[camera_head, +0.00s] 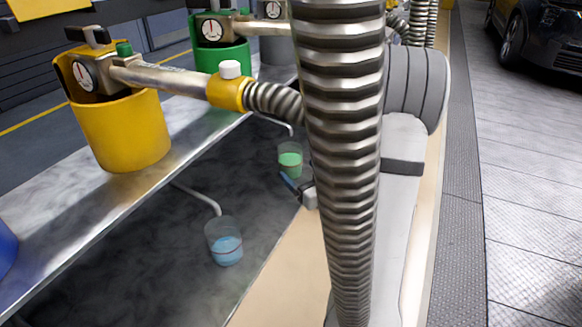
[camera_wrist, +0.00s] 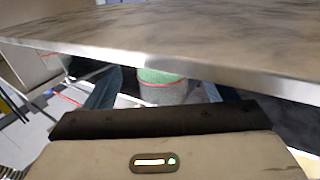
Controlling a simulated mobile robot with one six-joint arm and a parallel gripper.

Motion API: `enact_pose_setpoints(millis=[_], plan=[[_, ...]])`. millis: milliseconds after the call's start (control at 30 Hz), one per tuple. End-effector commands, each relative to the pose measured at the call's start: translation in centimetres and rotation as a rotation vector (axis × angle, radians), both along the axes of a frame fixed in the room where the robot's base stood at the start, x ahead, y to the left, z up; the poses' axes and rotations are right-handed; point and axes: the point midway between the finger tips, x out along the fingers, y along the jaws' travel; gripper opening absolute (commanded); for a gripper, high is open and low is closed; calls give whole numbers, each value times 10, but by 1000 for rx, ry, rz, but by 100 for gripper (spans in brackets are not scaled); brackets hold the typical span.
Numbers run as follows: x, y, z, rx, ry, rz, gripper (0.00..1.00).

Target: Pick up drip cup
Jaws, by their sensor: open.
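Two clear drip cups stand on the dark surface below the steel shelf. One holds green liquid (camera_head: 290,160) and the other, nearer in the head view, holds blue liquid (camera_head: 226,243). My gripper (camera_head: 291,184) is close to the green cup, partly hidden behind a ribbed metal hose. In the wrist view my gripper (camera_wrist: 160,82) is open, with a bluish finger on each side of the green cup (camera_wrist: 164,92). The cup's red line shows. I cannot tell whether either finger touches it.
The steel shelf (camera_wrist: 225,63) crosses the wrist view just above the cup. It carries a yellow container (camera_head: 125,133) and a green container (camera_head: 222,57), each with a gauge. Thin bent spouts hang near both cups. A large ribbed hose (camera_head: 340,140) crosses the head view.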

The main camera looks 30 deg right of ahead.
Motion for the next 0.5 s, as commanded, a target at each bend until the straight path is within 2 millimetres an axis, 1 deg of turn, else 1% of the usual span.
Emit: enact_pose_setpoints(millis=[33,167,400,500], plan=[[7,2,0,-2,-1,3,79],[21,4,2,-3,-1,-1,79],[54,10,4,-3,0,-4,79],[61,10,5,-2,1,-8,79]])
